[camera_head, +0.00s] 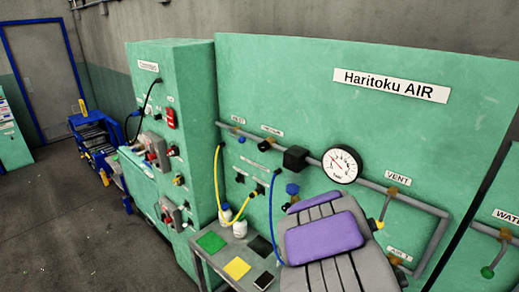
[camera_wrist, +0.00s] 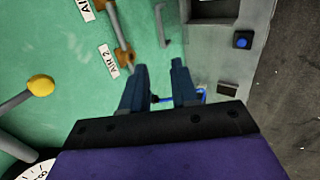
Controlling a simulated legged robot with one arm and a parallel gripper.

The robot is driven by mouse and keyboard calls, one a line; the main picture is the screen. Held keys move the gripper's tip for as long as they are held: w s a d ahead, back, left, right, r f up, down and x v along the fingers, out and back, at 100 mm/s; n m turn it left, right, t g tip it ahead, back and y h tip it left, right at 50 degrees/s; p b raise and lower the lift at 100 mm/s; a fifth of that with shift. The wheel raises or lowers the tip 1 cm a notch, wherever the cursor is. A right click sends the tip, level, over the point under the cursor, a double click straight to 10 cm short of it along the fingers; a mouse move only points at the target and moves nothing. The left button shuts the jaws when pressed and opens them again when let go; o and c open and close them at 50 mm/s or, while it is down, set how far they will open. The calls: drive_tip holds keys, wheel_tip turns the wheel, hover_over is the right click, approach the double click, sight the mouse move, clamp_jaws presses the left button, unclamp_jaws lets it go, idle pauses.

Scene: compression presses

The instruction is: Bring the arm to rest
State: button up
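My arm, grey with purple panels, is folded at the lower right in the head view, in front of the green "Haritoku AIR" panel (camera_head: 280,85). In the wrist view, my gripper (camera_wrist: 159,68) shows two dark blue fingers with a clear gap between them. Nothing is held between them. My gripper cannot be made out clearly in the head view.
A round gauge (camera_head: 342,164) and pipes run along the panel near my arm. A small table (camera_head: 203,256) with green, yellow and black squares stands at the lower middle. A blue-button box (camera_wrist: 242,40) shows in the wrist view. Open floor (camera_head: 60,220) lies at left.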

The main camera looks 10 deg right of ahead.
drive_tip(key=s+a+f+m+g+y+b, duration=0.2)
drive_tip(key=s+a+b, duration=0.7)
drive_tip(key=s, duration=0.5)
drive_tip(key=s+a+f+m+g+y+b, duration=0.3)
drive_tip(key=s+a+f+m+g+b, duration=0.1)
drive_tip(key=s+a+b, duration=0.6)
drive_tip(key=s+a+m, duration=0.1)
drive_tip(key=s+a, duration=0.2)
drive_tip(key=s, duration=0.1)
drive_tip(key=shift+s+f+m+y+b, duration=0.15)
drive_tip(key=shift+f+m+y+b, duration=0.15)
drive_tip(key=shift+f+m, duration=0.1)
